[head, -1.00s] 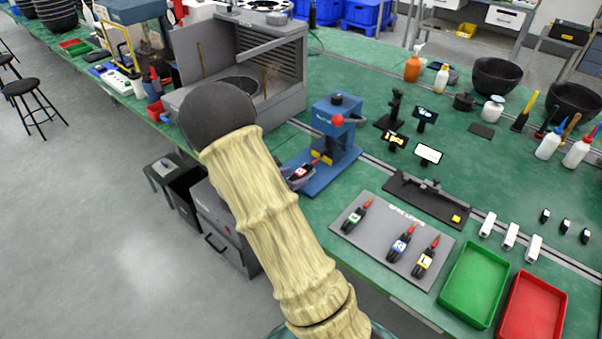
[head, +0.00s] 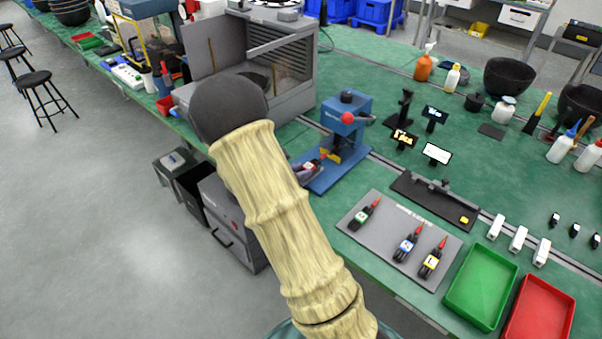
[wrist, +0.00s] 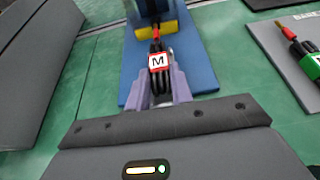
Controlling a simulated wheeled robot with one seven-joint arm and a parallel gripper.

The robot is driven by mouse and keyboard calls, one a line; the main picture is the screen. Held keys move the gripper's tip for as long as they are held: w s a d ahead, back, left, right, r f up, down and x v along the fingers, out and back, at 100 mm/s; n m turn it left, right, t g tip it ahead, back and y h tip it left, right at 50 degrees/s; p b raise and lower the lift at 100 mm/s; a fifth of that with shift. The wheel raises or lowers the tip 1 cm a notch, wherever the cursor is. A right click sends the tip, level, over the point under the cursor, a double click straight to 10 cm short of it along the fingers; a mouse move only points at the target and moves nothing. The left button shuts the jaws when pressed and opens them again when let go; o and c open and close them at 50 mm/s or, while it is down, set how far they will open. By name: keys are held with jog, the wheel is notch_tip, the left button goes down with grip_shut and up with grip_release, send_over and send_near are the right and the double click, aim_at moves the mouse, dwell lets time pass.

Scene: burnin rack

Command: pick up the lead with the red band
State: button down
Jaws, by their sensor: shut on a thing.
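The lead with the red band (wrist: 158,61) is black, with a white "M" label edged in red. In the wrist view it lies between the grey-purple fingers of my gripper (wrist: 163,84), which is shut on it. Its far end points at the yellow block of the blue press (wrist: 198,62); whether it touches or sits in it I cannot tell. In the head view the lead (head: 309,167) shows small over the near left of the press base (head: 325,181), just past my forearm, which hides most of my gripper. Its height above the base is unclear.
A grey mat (head: 377,236) to the right holds leads with green (head: 364,215), blue (head: 407,245) and yellow (head: 432,259) labels. Green (head: 482,285) and red (head: 540,310) trays lie beyond it. A grey open-fronted cabinet (head: 290,100) stands left behind the press.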

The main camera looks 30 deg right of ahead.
notch_tip(320, 180, up, 27)
jog(key=p, duration=0.3)
jog(key=shift+p, duration=0.3)
